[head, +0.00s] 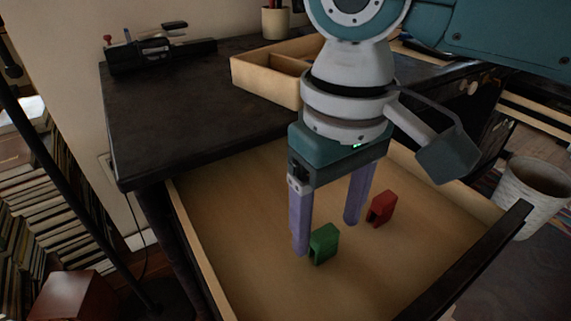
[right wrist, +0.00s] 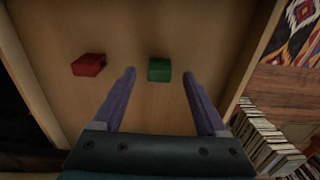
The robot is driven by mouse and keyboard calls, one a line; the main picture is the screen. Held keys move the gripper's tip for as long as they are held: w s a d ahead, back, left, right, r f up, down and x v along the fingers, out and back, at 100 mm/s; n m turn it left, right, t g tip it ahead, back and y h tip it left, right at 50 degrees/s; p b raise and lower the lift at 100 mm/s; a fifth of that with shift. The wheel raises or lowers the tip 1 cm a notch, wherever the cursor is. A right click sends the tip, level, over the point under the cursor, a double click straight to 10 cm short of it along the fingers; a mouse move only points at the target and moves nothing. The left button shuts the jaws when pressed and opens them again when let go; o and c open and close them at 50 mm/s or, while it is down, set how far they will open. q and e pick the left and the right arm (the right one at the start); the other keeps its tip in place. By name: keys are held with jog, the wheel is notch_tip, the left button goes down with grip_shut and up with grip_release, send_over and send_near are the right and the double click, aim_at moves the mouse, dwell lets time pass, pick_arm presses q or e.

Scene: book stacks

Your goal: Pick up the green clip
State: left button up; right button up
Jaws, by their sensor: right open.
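The green clip (head: 324,244) stands on the bottom of an open wooden drawer (head: 262,290) in the head view. My right gripper (head: 328,238) reaches down into the drawer, open and empty, with its purple fingers close behind the clip. In the right wrist view, the green clip (right wrist: 159,70) lies ahead, between the lines of the two fingertips (right wrist: 159,72), with a gap on each side. I cannot tell exactly how far the fingertips are above the drawer bottom. My left gripper is not in view.
A red clip (head: 381,208) sits in the drawer to the right of the green one; it also shows in the right wrist view (right wrist: 88,65). The drawer's dark front (head: 468,262) and side walls enclose the space. A wooden box (head: 264,80) and stapler-like device (head: 158,50) rest on the dark desktop.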

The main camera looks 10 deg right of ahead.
aim_at(326, 232)
notch_tip(326, 232, down, 4)
jog(key=shift+r+b, duration=0.1)
jog(key=shift+b, duration=0.5)
jog(key=shift+w, duration=0.1)
grip_shut()
